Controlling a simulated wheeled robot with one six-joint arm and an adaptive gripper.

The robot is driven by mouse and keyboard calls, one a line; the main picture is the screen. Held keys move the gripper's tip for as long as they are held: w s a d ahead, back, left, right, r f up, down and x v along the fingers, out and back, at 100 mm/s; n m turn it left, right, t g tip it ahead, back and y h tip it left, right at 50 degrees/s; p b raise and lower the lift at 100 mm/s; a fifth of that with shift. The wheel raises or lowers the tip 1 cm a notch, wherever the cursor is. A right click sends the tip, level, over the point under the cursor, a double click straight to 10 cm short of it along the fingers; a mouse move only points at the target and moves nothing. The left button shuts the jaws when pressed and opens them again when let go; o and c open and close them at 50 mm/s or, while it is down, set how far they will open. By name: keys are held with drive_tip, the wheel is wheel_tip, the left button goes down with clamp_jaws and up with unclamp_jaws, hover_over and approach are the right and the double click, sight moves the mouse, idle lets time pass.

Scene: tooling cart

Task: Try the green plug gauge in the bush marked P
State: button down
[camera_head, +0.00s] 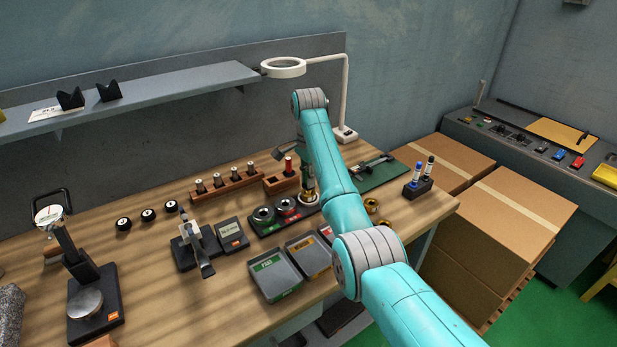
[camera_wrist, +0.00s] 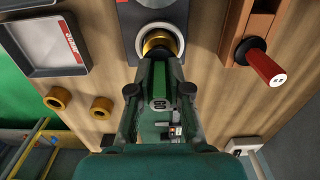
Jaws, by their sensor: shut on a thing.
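My gripper (camera_wrist: 158,68) is shut on a green plug gauge (camera_wrist: 158,92), whose green handle shows between the fingers in the wrist view. The gauge points at a brass-coloured ring (camera_wrist: 158,41) at the end of the dark bush block (camera_wrist: 125,18). The gauge's lower end is hidden, so I cannot tell whether it is inside the bore. In the head view my arm covers most of the gripper, which is over the right end of the bush block (camera_head: 266,228). Two other bushes (camera_head: 264,214) (camera_head: 287,206) sit to its left. I cannot read a P mark.
A red-handled gauge (camera_wrist: 265,65) stands in a wooden holder (camera_head: 281,183) close by. Two loose brass rings (camera_wrist: 58,97) (camera_wrist: 101,107) lie on the bench. Labelled trays (camera_head: 273,276) lie in front, and a lamp stand (camera_head: 344,132) rises behind.

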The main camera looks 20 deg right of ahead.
drive_tip(key=shift+f, duration=0.8)
idle(1.6)
drive_tip(key=shift+r, duration=1.5)
idle(2.0)
